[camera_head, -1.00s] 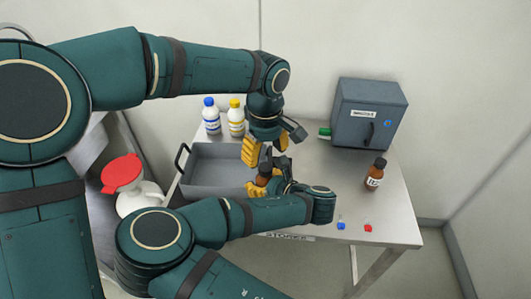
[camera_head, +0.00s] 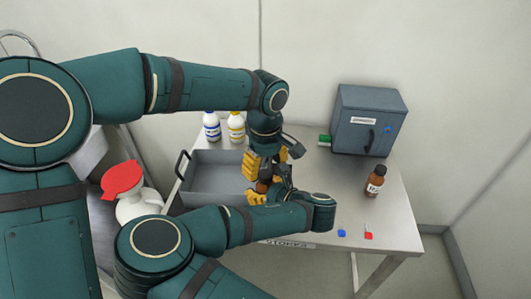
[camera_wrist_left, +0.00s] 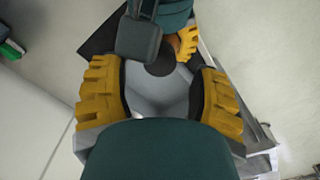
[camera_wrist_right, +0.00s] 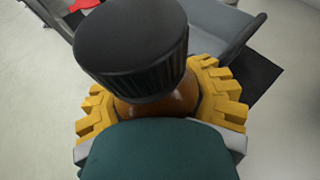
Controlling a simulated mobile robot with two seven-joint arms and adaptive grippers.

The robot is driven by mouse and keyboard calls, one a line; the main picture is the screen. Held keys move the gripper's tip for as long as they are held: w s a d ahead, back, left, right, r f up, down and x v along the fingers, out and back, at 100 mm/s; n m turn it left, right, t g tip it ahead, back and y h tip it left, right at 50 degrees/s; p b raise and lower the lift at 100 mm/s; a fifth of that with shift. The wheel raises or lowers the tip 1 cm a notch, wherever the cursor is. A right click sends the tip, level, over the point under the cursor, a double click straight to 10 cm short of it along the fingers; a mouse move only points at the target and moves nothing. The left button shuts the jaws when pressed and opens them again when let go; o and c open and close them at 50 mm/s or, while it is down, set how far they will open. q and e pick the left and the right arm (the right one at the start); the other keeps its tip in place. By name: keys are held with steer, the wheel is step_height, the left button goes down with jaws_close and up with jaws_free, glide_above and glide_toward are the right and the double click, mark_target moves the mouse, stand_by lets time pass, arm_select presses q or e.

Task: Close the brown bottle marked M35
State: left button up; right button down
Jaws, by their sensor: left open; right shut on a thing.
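A brown bottle (camera_wrist_right: 150,107) with a black ribbed cap (camera_wrist_right: 135,50) on its top is held by my right gripper (camera_wrist_right: 160,112), whose yellow fingers close around it below the cap. In the head view the bottle (camera_head: 263,187) is mostly hidden by the grippers, and no label on it can be read. My left gripper (camera_head: 273,160) is open right above the bottle, its fingers at either side of the cap. The left wrist view shows the dark round cap (camera_wrist_left: 160,66) between the open left fingers (camera_wrist_left: 160,98); contact cannot be told.
Another brown bottle (camera_head: 374,184) with a dark cap stands at the table's right. A grey tray (camera_head: 208,178) is at left, white bottles (camera_head: 212,130) behind it. A grey cabinet (camera_head: 366,120) stands at the back. Small blue (camera_head: 341,233) and red (camera_head: 368,236) items lie near the front edge.

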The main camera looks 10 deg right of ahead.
arm_select(q)
steer(key=shift+f, duration=1.4)
jaws_close()
steer(key=shift+c, duration=0.2)
jaws_free()
steer(key=shift+r, duration=0.1)
steer(key=shift+r, duration=2.2)
steer(key=o, duration=0.7)
steer(key=shift+c, duration=0.2)
